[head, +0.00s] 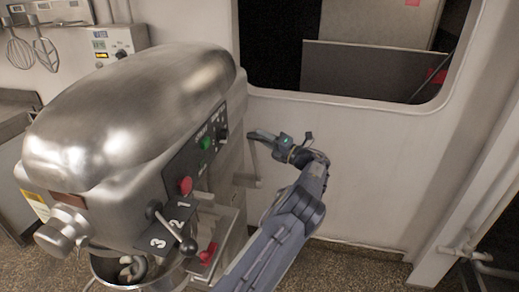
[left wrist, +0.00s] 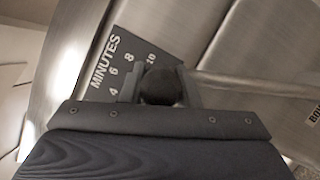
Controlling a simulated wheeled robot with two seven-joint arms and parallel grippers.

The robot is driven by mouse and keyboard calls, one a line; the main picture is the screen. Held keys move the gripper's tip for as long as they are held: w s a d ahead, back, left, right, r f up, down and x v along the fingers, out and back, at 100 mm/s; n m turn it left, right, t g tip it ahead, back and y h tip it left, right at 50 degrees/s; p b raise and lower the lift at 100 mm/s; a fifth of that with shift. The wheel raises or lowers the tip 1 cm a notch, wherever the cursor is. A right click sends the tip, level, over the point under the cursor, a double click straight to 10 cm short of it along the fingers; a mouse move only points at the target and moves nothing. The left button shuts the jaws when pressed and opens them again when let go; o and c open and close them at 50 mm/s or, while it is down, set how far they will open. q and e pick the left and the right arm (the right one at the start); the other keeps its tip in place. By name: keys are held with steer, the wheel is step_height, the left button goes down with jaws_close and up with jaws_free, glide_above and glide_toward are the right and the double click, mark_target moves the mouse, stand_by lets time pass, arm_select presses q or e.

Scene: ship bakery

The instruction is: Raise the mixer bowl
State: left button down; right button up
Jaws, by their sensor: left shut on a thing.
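The large silver mixer (head: 125,115) fills the left of the head view. Its mixer bowl (head: 113,270) shows partly at the bottom left, below the mixer head, with part of the mixing tool in it. My left gripper (head: 262,138) is at the mixer's right side, beyond the control panel. In the left wrist view the gripper (left wrist: 160,84) is shut on a black knob (left wrist: 160,88) at the end of a metal lever rod (left wrist: 245,82). A partly cut-off label beginning "BO" (left wrist: 314,114) is near the rod. My right gripper is not in view.
The mixer's control panel (head: 196,152) has a green button, a red button and a gear lever (head: 178,232) with numbers. A minutes dial plate (left wrist: 115,68) is close behind the knob. A wall with a window opening stands behind; floor shows at right.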

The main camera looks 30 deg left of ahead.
arm_select(q)
steer(key=shift+w+a+r+m, duration=0.2)
steer(key=shift+w+r+m, duration=0.1)
steer(key=shift+w+r, duration=0.35)
steer(key=shift+r, duration=0.1)
steer(key=c, duration=1.5)
jaws_free()
steer(key=o, duration=0.4)
steer(key=shift+w+f, duration=0.15)
steer(key=shift+w, duration=0.1)
steer(key=shift+f, duration=0.1)
steer(key=shift+s, duration=0.1)
